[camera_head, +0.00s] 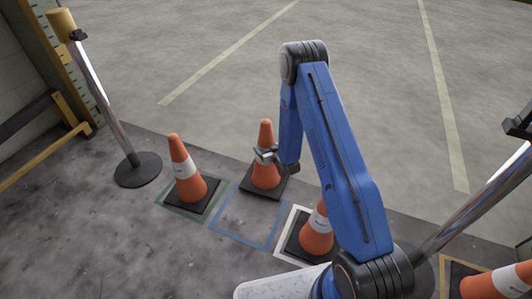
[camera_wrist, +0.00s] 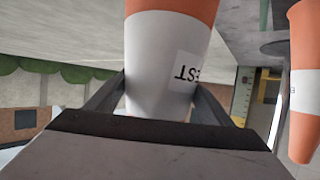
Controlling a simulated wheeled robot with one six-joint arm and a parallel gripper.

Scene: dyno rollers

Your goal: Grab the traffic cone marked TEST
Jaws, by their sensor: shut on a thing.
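The traffic cone marked TEST (camera_head: 265,175) is orange with a white band and a dark square base. In the head view it stands upright, its base partly over the far edge of the blue floor outline. My gripper (camera_head: 265,155) is shut on it at the white band. In the wrist view the cone (camera_wrist: 165,60) fills the middle between the two fingers (camera_wrist: 163,100). Its label appears upside down, with "EST" readable and the rest turned out of sight.
Another cone (camera_head: 188,178) stands to the left in a green outline. One (camera_head: 316,235) stands to the right in a white outline, partly behind my arm. A further cone (camera_head: 497,283) is at the lower right. Posts (camera_head: 105,105) stand left and right. Open floor lies beyond.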

